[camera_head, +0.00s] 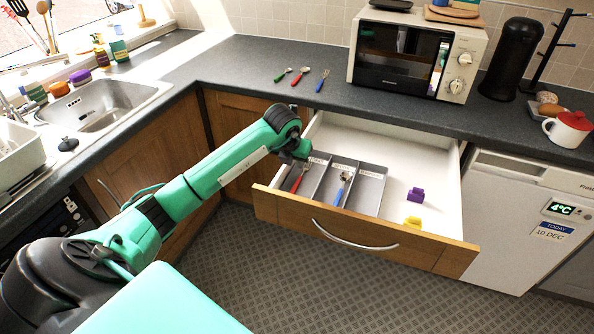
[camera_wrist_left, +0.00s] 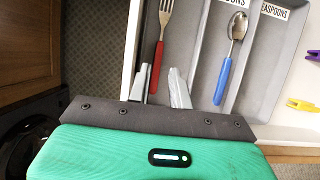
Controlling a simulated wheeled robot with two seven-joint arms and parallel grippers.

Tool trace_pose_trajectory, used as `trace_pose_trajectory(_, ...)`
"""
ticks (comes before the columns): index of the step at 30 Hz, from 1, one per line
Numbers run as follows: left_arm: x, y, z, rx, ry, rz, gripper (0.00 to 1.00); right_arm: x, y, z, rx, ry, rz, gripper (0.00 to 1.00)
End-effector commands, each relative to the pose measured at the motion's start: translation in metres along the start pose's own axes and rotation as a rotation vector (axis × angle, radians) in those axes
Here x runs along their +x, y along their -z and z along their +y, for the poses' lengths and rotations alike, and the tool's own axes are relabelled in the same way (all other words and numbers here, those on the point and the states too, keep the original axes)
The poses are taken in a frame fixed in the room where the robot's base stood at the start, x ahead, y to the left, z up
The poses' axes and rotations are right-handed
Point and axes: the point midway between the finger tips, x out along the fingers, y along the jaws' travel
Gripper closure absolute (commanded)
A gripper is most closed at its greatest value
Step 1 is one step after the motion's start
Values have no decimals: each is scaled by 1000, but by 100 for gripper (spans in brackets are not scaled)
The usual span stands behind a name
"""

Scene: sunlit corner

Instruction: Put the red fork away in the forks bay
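The red fork (camera_wrist_left: 162,35) lies in the left bay of the grey cutlery tray (camera_head: 371,190), inside the open drawer; its red handle (camera_head: 296,184) shows in the head view. That bay's label is too small to read in the head view. My left gripper (camera_wrist_left: 163,78) is over the front part of this bay, its two fingers apart. The end of the fork's handle is near the gap between the fingertips, with no visible grip on it. A blue-handled spoon (camera_wrist_left: 229,59) lies in the middle bay. My right gripper is out of view.
On the counter lie green-handled (camera_head: 283,75), red-handled (camera_head: 300,76) and blue-handled (camera_head: 322,80) cutlery pieces. A microwave (camera_head: 415,55) stands behind. The right bay looks empty.

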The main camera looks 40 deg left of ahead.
Motion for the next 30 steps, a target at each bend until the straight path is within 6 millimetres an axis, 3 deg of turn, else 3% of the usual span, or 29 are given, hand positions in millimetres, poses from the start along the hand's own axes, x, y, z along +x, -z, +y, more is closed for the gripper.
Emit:
trace_pose_trajectory(3,-18,0,0,0,0,-2,79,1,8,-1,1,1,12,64)
trace_pose_trajectory(8,-30,0,0,1,0,1,79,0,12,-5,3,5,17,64)
trace_pose_trajectory(25,-31,0,-1,0,2,1,79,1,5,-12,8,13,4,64)
trace_pose_trajectory(28,-28,4,-12,12,46,-5,79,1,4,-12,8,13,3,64)
trace_pose_trajectory(30,-24,11,-34,30,130,-16,79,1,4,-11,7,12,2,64)
